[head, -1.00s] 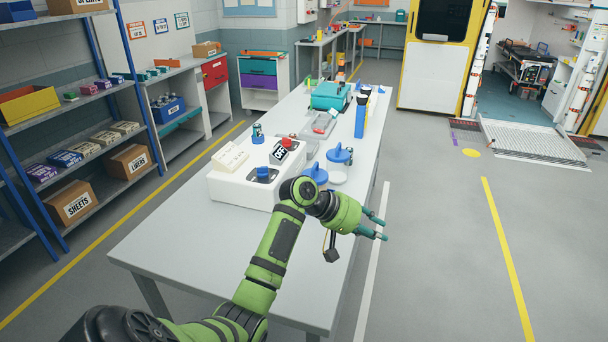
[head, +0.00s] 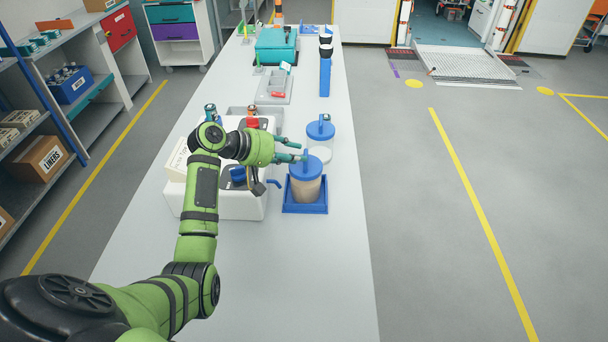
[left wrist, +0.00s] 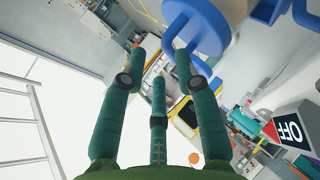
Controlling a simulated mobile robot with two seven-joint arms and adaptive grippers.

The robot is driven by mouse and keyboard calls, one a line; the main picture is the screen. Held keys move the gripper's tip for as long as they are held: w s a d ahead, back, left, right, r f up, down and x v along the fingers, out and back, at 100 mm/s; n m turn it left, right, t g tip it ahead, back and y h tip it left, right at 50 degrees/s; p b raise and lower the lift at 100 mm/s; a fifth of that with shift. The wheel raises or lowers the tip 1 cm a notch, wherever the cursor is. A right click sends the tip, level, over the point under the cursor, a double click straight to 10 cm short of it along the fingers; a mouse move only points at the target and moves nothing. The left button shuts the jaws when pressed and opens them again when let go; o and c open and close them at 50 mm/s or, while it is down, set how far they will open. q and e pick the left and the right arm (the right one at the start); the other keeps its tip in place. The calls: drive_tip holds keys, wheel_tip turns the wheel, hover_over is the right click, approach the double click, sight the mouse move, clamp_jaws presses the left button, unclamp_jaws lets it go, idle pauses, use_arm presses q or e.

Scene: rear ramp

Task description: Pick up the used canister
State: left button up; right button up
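A canister with a blue lid and beige-brown contents (head: 306,184) stands upright in a blue tray (head: 305,209) on the table. A second, clear-looking canister with a blue lid (head: 320,131) stands just behind it. My left gripper (head: 299,151) is open and empty, with its fingers at about lid height beside the two canisters. In the left wrist view, the three spread fingers of my left gripper (left wrist: 160,62) hold nothing, and a blue lid (left wrist: 200,28) is close to the right fingertip. My right gripper is out of view.
A white unit with a red knob (head: 253,122) and an OFF sign (left wrist: 294,129) stands left of the canisters, partly behind my arm. A grey tray (head: 275,88), teal case (head: 277,46) and blue holder (head: 325,77) stand farther back. The near tabletop (head: 320,270) is clear.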

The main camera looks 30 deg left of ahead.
use_arm(q)
drive_tip(key=shift+w+d+f+p, duration=0.15)
drive_tip(key=shift+w+f+p, duration=0.15)
drive_tip(key=shift+w, duration=0.25)
drive_tip(key=shift+w+d+f+p, duration=0.2)
drive_tip(key=shift+w+p, duration=0.15)
drive_tip(key=shift+w, duration=0.15)
drive_tip(key=shift+w+d+f, duration=0.15)
drive_tip(key=shift+w+f, duration=0.55)
clamp_jaws()
drive_tip(key=shift+r, duration=0.15)
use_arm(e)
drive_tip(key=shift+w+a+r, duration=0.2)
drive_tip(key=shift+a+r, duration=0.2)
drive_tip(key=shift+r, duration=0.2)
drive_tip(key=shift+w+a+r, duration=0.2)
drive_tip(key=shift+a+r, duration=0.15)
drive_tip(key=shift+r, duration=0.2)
use_arm(q)
drive_tip(key=shift+r, duration=0.15)
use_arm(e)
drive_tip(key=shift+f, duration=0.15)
